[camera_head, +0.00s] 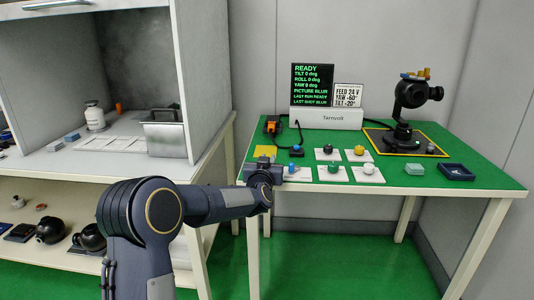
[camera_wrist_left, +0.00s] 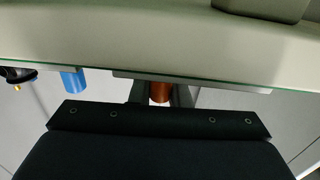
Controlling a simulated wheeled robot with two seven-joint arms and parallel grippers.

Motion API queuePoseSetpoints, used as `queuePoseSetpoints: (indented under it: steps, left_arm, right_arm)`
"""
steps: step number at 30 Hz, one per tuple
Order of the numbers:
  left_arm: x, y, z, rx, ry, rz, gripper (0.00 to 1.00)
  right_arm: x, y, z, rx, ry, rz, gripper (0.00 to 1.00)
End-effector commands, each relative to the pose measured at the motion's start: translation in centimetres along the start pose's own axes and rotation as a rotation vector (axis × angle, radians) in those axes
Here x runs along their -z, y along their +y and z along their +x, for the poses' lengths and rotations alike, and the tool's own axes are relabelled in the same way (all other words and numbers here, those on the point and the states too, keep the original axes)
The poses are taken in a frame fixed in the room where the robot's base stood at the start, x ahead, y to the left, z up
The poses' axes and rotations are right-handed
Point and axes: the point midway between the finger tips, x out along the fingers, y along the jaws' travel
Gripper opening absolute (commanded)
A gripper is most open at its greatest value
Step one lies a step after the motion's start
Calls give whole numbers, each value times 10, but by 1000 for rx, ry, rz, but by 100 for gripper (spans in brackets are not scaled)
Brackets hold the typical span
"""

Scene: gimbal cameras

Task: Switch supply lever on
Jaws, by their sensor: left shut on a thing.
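My left gripper (camera_head: 268,182) is at the front left edge of the green-topped table, low beside the blue-topped piece (camera_head: 292,168). In the left wrist view my left gripper (camera_wrist_left: 160,95) is shut on an orange-brown cylinder (camera_wrist_left: 160,91), seen between its two fingers. I cannot tell for sure whether this cylinder is the supply lever; no lever shows clearly in the head view. The white supply box marked Tarnvolt (camera_head: 340,118) stands at the back of the table. The display (camera_head: 312,85) on it reads READY. My right gripper is not in view.
A black gimbal camera (camera_head: 411,100) stands on a yellow-edged mat at the right. Several white plates with small knobs lie mid-table, near a dark blue tray (camera_head: 456,172). A blue cylinder (camera_wrist_left: 73,80) is left of the fingers in the left wrist view. A shelf cabinet stands left.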

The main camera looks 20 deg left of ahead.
Motion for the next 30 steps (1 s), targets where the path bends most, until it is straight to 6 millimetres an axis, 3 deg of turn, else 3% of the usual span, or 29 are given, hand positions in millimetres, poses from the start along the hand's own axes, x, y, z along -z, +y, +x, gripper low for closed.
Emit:
queuePoseSetpoints:
  steps: [10,11,15,25,30]
  left_arm:
    - [0,0,0,13,2,0,0]
    - [0,0,0,13,2,0,20]
    - [0,0,0,13,2,0,38]
    - [0,0,-3,13,2,0,38]
    - [1,1,-27,12,2,1,38]
  right_arm:
    - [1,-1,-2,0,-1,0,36]
    - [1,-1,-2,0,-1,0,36]
    - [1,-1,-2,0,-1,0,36]
    - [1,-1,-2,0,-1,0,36]
    - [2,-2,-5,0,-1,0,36]
